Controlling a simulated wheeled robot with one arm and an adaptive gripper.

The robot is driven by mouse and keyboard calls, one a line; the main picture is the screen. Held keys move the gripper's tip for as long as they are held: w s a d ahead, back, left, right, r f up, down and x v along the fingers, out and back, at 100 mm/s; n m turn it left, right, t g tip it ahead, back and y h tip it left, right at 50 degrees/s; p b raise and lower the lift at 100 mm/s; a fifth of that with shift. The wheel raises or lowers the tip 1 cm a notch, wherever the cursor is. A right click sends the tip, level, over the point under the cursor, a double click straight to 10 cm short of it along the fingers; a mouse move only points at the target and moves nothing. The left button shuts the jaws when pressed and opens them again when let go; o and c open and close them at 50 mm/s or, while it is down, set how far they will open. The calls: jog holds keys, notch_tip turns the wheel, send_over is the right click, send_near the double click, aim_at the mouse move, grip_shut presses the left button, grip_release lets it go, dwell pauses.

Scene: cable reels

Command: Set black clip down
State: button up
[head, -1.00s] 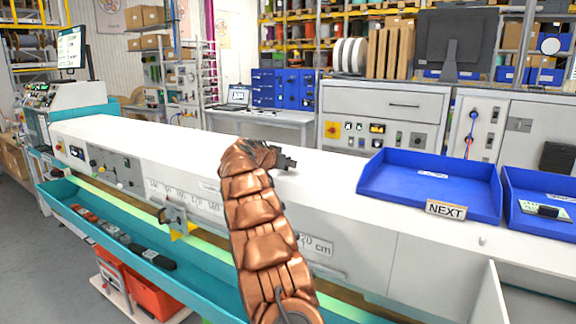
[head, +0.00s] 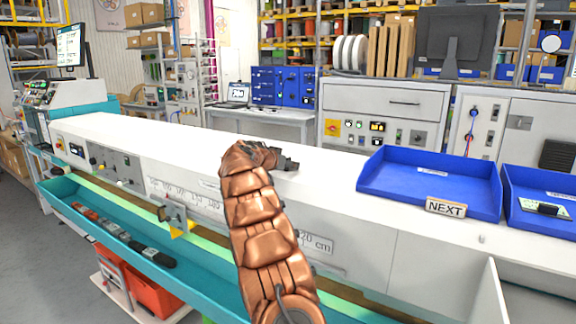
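My gripper (head: 287,163) is a small dark shape at the far end of my copper-coloured arm, over the white bench top. The arm hides most of it, so its fingers and anything between them cannot be made out. A black clip-like piece (head: 159,259) lies at the near end of a row of small pieces in the teal trough (head: 205,287), well to the left of and below my gripper. Another small black piece (head: 547,209) lies on a pale card in the right blue tray (head: 512,190).
An empty-looking blue tray (head: 410,184) with a NEXT sign (head: 445,207) stands right of my gripper. The white bench top (head: 330,176) between them is clear. A metal bracket (head: 174,214) juts from the bench front. An orange bin (head: 150,293) stands below the trough.

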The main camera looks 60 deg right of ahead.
jog(key=shift+r, duration=0.15)
jog(key=shift+a, duration=0.2)
jog(key=b+v, duration=0.4)
jog(key=v, duration=0.7)
jog(key=shift+a+r, duration=0.2)
jog(key=shift+a, duration=0.1)
jog(key=s+a+f+n+y, duration=0.3)
jog(key=s+a+f, duration=0.2)
jog(key=a, duration=0.7)
jog(key=s+a+f+n+y, duration=0.3)
jog(key=s+a+f, duration=0.1)
jog(key=a, duration=0.7)
jog(key=s+a+f+n+y, duration=0.25)
jog(key=s+a+f, duration=0.25)
jog(key=a, duration=0.7)
jog(key=s+a+f+n+g+y, duration=0.1)
jog(key=s+a+f+n, duration=0.3)
jog(key=s+a, duration=0.6)
jog(key=s+a+f+n+g+y, duration=0.1)
jog(key=s+a+f+n+y, duration=0.3)
jog(key=s+a, duration=0.6)
notch_tip(320, 180, down, 2)
jog(key=shift+s+a+f+n, duration=0.1)
jog(key=shift+s+a+n, duration=0.05)
jog(key=shift+a+n, duration=0.5)
